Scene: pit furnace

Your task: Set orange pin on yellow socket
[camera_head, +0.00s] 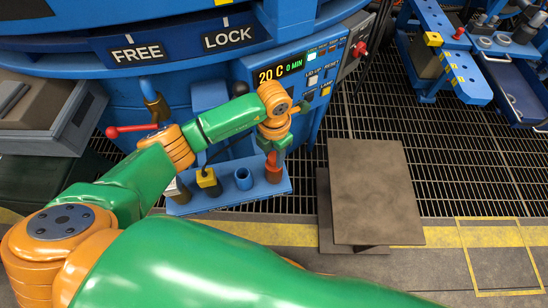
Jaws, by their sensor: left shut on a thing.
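My left gripper (271,146) points down at the right end of a blue rack and is shut on the orange pin (272,161). The pin's lower part shows just below the fingers, over or in the rack's right end; I cannot tell whether it touches. The yellow socket (207,180) is on the same blue rack (190,207), left of the gripper. A blue cylinder (243,179) stands between them. My right gripper is not in view.
A blue furnace body with a control panel (300,75) rises behind the rack. A lever with a red handle (130,129) is at left. A brown plate (375,190) lies right of the rack on dark grating. A blue bench (455,70) stands at far right.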

